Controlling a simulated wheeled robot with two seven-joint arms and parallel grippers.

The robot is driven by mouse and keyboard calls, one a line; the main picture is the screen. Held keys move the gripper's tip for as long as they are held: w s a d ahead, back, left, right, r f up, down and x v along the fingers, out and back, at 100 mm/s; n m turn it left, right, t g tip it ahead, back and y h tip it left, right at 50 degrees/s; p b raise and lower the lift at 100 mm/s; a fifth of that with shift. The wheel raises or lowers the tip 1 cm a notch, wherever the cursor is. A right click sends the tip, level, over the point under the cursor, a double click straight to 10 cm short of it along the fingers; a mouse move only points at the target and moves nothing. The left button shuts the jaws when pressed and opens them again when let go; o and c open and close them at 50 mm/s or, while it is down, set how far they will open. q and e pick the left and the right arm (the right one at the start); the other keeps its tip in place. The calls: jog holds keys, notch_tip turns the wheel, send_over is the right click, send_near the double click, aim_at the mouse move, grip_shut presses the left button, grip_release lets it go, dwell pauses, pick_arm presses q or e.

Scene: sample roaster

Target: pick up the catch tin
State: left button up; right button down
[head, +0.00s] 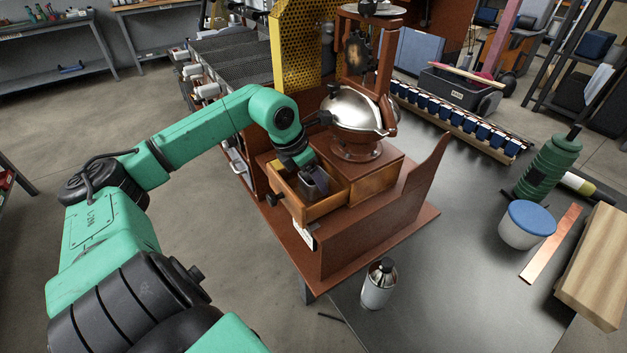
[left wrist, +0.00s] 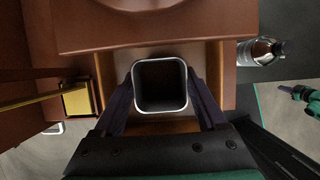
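The catch tin (left wrist: 160,112) is a dark, square, open-topped tin with a pale rim. In the left wrist view it sits upright, seen from above, inside the pulled-out wooden drawer (left wrist: 213,80). The drawer (head: 322,207) also shows in the head view, below the roaster, with the tin (head: 316,184) partly hidden by my gripper. My left gripper (left wrist: 161,76) reaches down into the drawer, one dark finger on each side of the tin. The fingers lie very close to its walls; I cannot tell whether they touch.
The roaster with its silver drum (head: 352,112) stands right behind the drawer. A brown side panel (head: 375,222) rises to the right. A metal bottle (head: 379,284) and a blue-lidded tub (head: 526,225) stand on the grey table, whose middle is clear.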

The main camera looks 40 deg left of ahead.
pick_arm(q)
jog(key=c, duration=0.7)
jog(key=shift+o, duration=0.2)
notch_tip(320, 180, up, 28)
jog(key=p, duration=0.8)
jog(key=shift+p, duration=0.35)
